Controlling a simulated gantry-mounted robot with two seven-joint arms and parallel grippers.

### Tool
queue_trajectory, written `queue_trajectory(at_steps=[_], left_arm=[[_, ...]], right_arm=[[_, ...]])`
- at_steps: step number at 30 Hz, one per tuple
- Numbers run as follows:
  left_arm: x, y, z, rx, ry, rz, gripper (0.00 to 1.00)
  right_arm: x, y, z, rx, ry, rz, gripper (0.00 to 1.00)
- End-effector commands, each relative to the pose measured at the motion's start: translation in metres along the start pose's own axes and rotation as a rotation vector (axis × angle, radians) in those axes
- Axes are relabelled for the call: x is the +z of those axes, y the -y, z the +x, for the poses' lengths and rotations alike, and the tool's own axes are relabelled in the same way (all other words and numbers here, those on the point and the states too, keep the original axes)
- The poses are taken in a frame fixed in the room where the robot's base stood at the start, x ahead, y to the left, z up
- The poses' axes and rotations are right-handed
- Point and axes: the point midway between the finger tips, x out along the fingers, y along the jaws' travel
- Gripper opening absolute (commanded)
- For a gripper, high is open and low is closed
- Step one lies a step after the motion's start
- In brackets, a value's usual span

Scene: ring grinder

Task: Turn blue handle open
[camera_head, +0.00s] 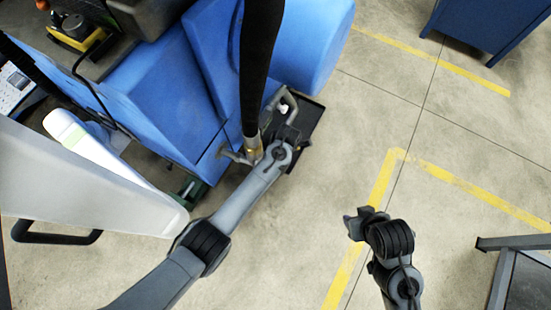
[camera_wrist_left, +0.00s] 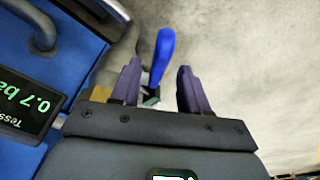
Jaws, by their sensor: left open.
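The blue handle (camera_wrist_left: 164,55) shows in the left wrist view as a slim blue lever, standing on a small dark green fitting (camera_wrist_left: 151,96). My left gripper (camera_wrist_left: 159,67) is open, with one dark finger on each side of the handle's lower part. The handle appears closer to the left finger; I cannot tell whether either finger touches it. In the head view my left gripper is beside the blue machine, and I cannot make out the handle there. My right gripper (camera_head: 356,222) hangs over the floor, away from the machine, its jaw opening unclear.
The blue machine (camera_head: 170,110) fills the upper left. A thick black hose (camera_head: 261,65) hangs beside my left wrist. A pressure display (camera_wrist_left: 27,108) and grey pipe (camera_wrist_left: 122,50) are close to the left gripper. A dark blue cabinet (camera_head: 490,28) stands upper right; central floor is clear.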

Motion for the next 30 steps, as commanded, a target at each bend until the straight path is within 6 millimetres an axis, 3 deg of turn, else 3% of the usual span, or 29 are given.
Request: queue_trajectory(at_steps=[1, 3, 12, 30], left_arm=[[-0.001, 0.0, -0.015, 0.0, 0.001, -0.001, 0.45], [0.0, 0.0, -0.027, 0.0, 0.001, 0.0, 0.45], [0.0, 0.0, -0.06, 0.0, 0.0, 0.001, 0.45], [0.0, 0.0, -0.064, -0.001, 0.0, 0.055, 0.45]], right_arm=[[-0.004, 0.0, -0.011, 0.0, 0.0, 0.0, 0.43], [-0.006, -0.001, -0.018, 0.0, -0.001, 0.0, 0.43], [-0.011, 0.0, -0.034, -0.004, -0.002, 0.005, 0.43], [-0.012, 0.001, -0.035, -0.007, -0.002, 0.009, 0.43]])
